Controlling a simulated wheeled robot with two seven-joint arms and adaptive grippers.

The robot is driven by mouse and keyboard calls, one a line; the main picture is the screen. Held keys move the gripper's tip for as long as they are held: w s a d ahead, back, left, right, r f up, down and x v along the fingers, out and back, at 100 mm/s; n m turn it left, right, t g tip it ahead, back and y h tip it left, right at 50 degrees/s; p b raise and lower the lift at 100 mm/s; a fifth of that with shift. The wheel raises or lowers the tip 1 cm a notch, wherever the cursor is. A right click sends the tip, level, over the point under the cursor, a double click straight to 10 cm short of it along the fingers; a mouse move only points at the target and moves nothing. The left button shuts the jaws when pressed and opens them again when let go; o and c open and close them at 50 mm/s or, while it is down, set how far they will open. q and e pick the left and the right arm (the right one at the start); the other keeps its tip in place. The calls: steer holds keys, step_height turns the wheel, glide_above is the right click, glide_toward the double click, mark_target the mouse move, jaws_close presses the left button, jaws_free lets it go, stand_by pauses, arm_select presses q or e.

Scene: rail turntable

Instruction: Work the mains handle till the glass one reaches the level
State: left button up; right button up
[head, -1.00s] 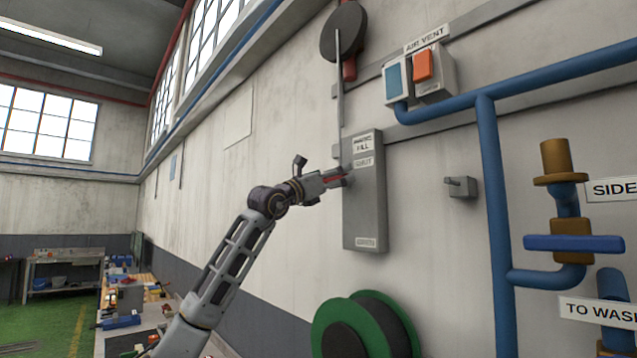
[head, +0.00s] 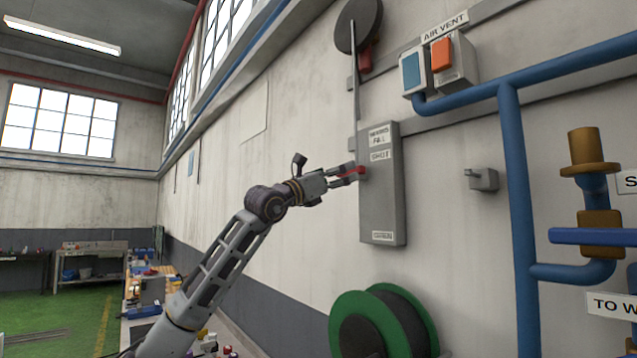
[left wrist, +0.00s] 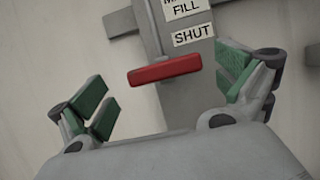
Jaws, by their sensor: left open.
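The mains handle is a red bar on a grey upright box; in the left wrist view the red handle (left wrist: 165,71) lies nearly level below the labels "FILL" and "SHUT". The grey box (head: 383,210) is on the wall in the head view. My left gripper (head: 352,176) is at the box's left edge, with the red handle partly hidden by its fingers. In the left wrist view the green-padded fingers (left wrist: 165,92) stand wide apart, one on each side of the handle, holding nothing. I cannot make out a glass or a level mark. My right gripper is not in view.
An "AIR VENT" switch box (head: 453,62) is above right. Blue pipes (head: 520,210) with a blue lever (head: 590,237) run down the right. A green reel (head: 385,320) sits below the box. A small grey fitting (head: 484,179) juts out to the right.

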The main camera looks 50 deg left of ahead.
arm_select(q)
steer(key=shift+v, duration=1.05)
steer(key=shift+s+d, duration=0.15)
steer(key=shift+s, duration=0.3)
steer(key=shift+s+f, duration=0.4)
steer(key=shift+s, duration=0.15)
steer(key=shift+s, duration=0.15)
steer(key=shift+v, duration=1.05)
